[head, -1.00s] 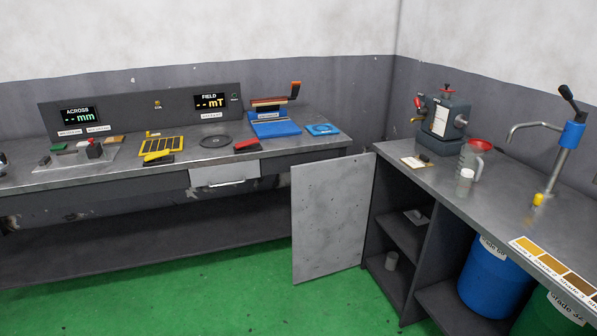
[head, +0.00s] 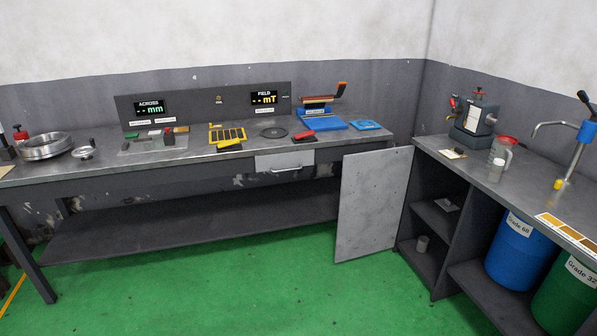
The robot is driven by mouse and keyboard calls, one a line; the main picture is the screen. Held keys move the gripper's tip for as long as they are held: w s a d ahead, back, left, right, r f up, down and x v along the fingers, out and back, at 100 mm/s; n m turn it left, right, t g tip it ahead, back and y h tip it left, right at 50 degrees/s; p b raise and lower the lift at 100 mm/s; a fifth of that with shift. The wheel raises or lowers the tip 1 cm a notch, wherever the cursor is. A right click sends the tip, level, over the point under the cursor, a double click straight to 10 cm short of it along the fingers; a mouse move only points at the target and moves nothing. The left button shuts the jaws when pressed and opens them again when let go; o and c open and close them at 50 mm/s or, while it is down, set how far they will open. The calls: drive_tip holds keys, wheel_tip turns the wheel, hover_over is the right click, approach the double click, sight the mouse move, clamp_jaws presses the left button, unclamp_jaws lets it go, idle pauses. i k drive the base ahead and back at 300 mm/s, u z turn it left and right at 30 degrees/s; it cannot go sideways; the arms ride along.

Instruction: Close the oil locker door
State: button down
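The oil locker door (head: 372,205) is a grey, speckled panel standing wide open at the left side of the locker (head: 442,222), under the right-hand bench. My gripper is not in view.
Green floor (head: 230,275) is clear in front of the door. A long workbench (head: 210,158) with a lower shelf (head: 180,228) runs along the back wall, its right end behind the door. Blue (head: 517,250) and green (head: 568,298) drums stand right of the locker.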

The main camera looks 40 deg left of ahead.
sight(374, 184)
drive_tip(key=u, duration=0.4)
drive_tip(key=i, duration=1.4)
drive_tip(key=u, duration=1.25)
drive_tip(key=i, duration=1.85)
drive_tip(key=u, duration=0.7)
